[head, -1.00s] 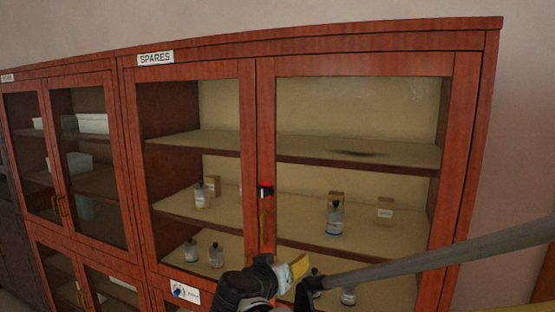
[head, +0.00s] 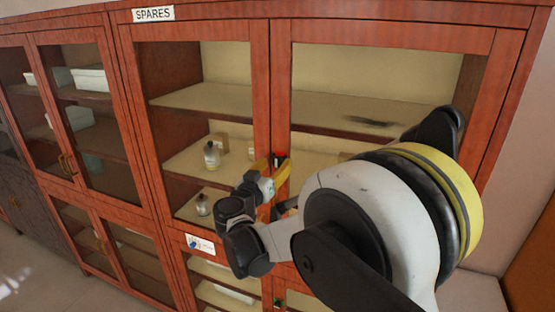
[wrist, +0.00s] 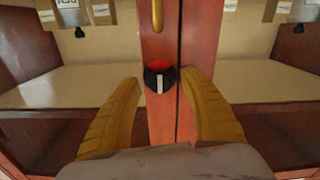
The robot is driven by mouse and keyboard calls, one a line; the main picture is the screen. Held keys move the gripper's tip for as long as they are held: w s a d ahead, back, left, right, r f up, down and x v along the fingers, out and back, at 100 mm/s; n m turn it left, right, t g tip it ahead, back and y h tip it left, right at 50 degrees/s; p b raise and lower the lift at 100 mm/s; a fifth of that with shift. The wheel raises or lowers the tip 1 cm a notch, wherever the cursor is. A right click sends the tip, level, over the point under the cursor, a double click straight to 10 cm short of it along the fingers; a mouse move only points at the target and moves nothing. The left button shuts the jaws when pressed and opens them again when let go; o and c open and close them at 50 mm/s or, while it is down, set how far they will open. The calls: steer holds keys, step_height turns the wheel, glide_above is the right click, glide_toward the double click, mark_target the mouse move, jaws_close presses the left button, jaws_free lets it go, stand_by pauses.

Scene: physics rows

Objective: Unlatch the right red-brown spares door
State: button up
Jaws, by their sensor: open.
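The red-brown SPARES cabinet has two glazed doors; the right door (head: 281,60) is shut against the left door (head: 258,60). A round black and red latch knob (wrist: 160,78) sits on the meeting stiles, with its white mark lined up along the stile. It shows small in the head view (head: 281,157). A brass handle (wrist: 157,14) is beside it; the wrist view looks upside down. My gripper (wrist: 163,82) is open, with one yellow finger on each side of the knob. Neither finger visibly touches it. My arm hides much of the right door in the head view.
Bottles and small boxes stand on shelves behind the glass, such as a bottle (head: 211,155). A SPARES label (head: 153,14) is above the left door. Another glazed cabinet (head: 35,100) adjoins on the left. Lower doors lie below.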

steer(key=shift+x, duration=0.95)
jaws_close()
